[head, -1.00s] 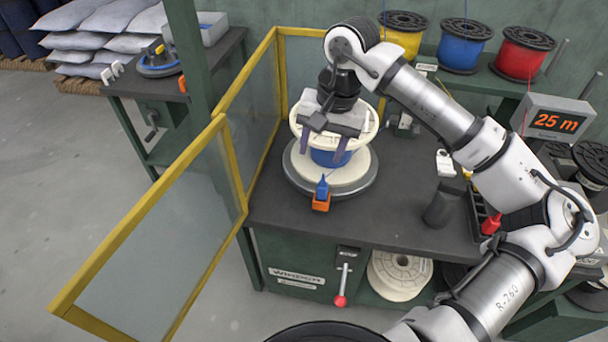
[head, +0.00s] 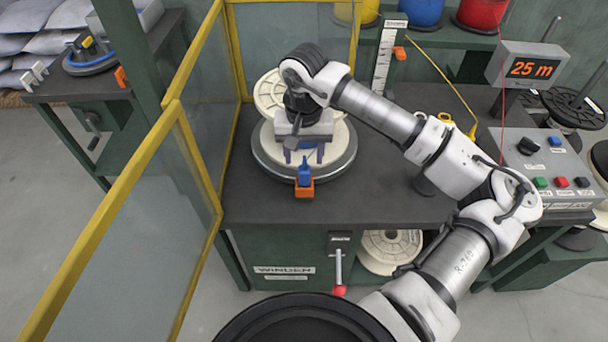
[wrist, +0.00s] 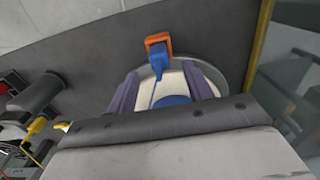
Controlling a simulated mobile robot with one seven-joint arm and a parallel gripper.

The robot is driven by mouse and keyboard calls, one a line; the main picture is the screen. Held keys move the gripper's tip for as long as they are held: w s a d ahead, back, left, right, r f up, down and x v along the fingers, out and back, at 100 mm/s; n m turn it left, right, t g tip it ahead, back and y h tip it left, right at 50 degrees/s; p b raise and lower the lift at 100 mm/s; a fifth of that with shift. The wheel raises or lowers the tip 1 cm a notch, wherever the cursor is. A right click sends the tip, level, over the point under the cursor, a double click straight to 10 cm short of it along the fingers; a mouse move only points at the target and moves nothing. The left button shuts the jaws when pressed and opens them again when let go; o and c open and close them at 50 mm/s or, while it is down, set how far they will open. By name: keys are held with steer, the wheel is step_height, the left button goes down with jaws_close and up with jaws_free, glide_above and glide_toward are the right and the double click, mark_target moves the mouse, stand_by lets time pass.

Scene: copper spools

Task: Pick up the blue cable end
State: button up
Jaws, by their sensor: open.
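The blue cable end (head: 304,173) sits in an orange holder (head: 304,189) at the front edge of the round grey turntable (head: 262,165). In the wrist view the blue cable end (wrist: 160,61) is in the orange holder (wrist: 158,40), and a thin blue cable runs from it toward the spool. My gripper (head: 304,153) is open, its two purple fingers just behind and above the cable end. In the wrist view the fingers of my gripper (wrist: 162,92) are spread, with the cable end beyond their tips, roughly centred between them. A cream spool (head: 268,92) with blue winding stands on the turntable, partly hidden by my gripper.
A yellow-framed clear guard (head: 150,190) stands left of the dark bench (head: 400,205). A button panel (head: 550,165) and a "25 m" display (head: 533,68) are at the right. A lever with a red knob (head: 339,290) hangs in front. Bare bench lies right of the turntable.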

mark_target(305, 168)
steer(key=shift+f+p, duration=1.25)
steer(key=shift+f, duration=1.95)
steer(key=c, duration=1.1)
steer(key=shift+d+r, duration=0.1)
steer(key=shift+r, duration=0.05)
